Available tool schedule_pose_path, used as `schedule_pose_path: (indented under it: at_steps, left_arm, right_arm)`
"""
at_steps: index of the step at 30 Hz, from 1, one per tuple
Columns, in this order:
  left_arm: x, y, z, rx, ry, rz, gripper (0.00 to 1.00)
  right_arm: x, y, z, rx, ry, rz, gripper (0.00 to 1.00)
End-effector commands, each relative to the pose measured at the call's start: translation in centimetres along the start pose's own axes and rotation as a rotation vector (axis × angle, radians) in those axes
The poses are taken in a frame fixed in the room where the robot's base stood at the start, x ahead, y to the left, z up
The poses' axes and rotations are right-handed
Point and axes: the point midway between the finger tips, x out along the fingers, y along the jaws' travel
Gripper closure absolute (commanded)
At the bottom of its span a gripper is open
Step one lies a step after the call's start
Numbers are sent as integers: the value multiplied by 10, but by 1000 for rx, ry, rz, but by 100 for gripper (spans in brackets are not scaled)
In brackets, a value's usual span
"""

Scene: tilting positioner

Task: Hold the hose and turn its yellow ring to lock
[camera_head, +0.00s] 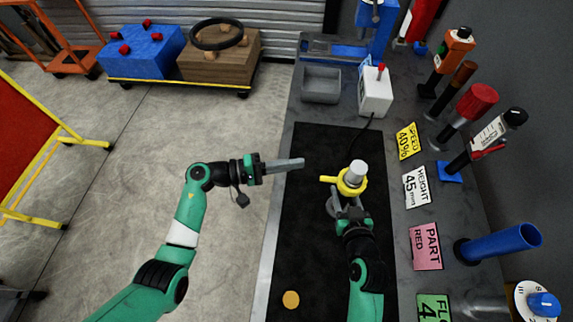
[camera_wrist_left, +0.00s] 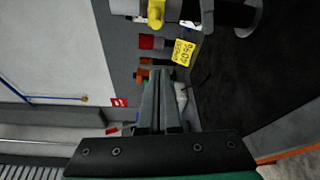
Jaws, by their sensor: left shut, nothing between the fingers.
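The yellow ring (camera_head: 353,182) with a short lug to its left sits around a pale grey cylinder (camera_head: 358,167) above the black mat. The ring's lug (camera_wrist_left: 156,12) also shows at the top edge of the left wrist view. My left gripper (camera_head: 303,162) is shut and empty, to the left of the ring and apart from it. Its closed fingers (camera_wrist_left: 158,75) point up in the left wrist view. My right gripper (camera_head: 348,203) is just below the ring, close against the grey part under it. The hose is not clearly distinct there, and the right fingers' grip is unclear.
The black mat (camera_head: 315,235) has free room left of and below the ring. A grey bin (camera_head: 321,85) and a white box with a red knob (camera_head: 376,92) stand behind. Sign cards (camera_head: 417,187) and upright tools line the right side.

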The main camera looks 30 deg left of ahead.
Motion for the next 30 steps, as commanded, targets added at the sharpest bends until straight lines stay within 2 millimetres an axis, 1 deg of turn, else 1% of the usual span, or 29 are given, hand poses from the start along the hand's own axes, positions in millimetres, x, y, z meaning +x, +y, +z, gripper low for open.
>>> schedule_pose_path:
  at_steps: [1,3,9,10,18,21,30]
  left_arm:
    - [11,0,2,1,-5,-1,100]
    - [25,0,1,-1,-5,-1,100]
    - [59,0,1,0,-3,-1,100]
    - [61,0,2,0,-3,-1,100]
    - [49,-1,29,1,-1,0,100]
    - [46,0,35,1,-1,0,100]
    - [45,0,38,0,0,0,100]
  right_arm:
    - [0,0,0,0,1,0,100]
    - [0,0,0,0,1,0,100]
    - [0,0,0,0,1,0,100]
    - [0,0,0,0,1,0,100]
    - [0,0,0,0,1,0,100]
    - [0,0,-1,0,1,0,100]
    - [0,0,-1,0,1,0,100]
